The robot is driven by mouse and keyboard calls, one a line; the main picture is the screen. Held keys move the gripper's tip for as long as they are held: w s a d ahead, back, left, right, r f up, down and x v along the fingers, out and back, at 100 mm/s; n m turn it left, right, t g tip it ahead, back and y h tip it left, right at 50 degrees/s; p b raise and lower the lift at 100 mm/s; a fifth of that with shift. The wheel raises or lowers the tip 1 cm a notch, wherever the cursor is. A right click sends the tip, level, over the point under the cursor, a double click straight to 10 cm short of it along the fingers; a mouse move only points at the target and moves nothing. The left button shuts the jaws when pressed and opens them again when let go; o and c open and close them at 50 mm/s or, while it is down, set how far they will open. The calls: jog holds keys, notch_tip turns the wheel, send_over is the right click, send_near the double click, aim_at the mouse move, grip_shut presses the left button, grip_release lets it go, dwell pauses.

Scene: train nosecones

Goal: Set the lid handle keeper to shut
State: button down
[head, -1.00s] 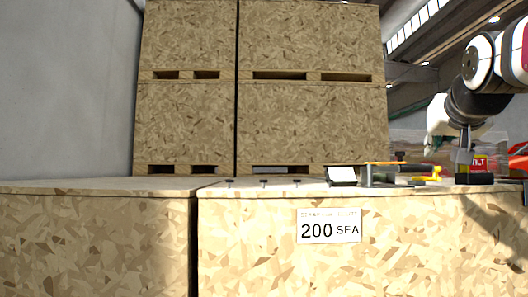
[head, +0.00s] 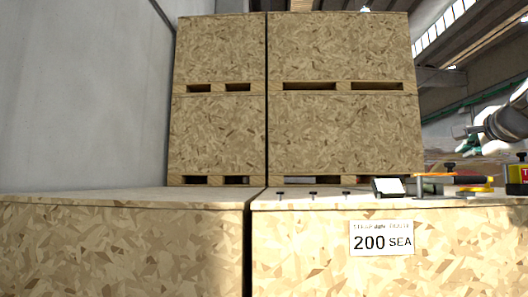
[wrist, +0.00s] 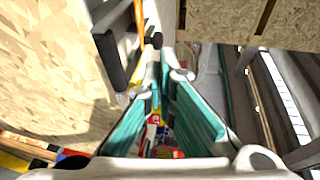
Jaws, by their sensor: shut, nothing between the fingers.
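My gripper (wrist: 160,72) has teal-padded fingers that come together at the tips, with nothing seen between them. In the head view my gripper (head: 466,131) is at the right edge, above the crate top and pointing left. In the wrist view a black bar-like handle (wrist: 108,58) stands by a pale chipboard panel (wrist: 45,60), left of the fingertips and apart from them as far as I can tell. I cannot make out for sure which part is the lid handle keeper, or its position.
The near crate (head: 330,250) carries a "200 SEA" label (head: 382,239). On its top are several small dark pegs, a dark tablet-like item (head: 390,187), an orange-and-yellow tool (head: 458,180) and a yellow-red box (head: 517,180). Stacked crates (head: 345,130) stand behind, beside a grey wall (head: 80,100).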

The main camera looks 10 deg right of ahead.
jog(key=p+x, duration=0.1)
jog(key=x, duration=0.6)
jog(key=shift+w+d, duration=0.1)
jog(key=shift+x, duration=0.9)
jog(key=shift+r, duration=0.15)
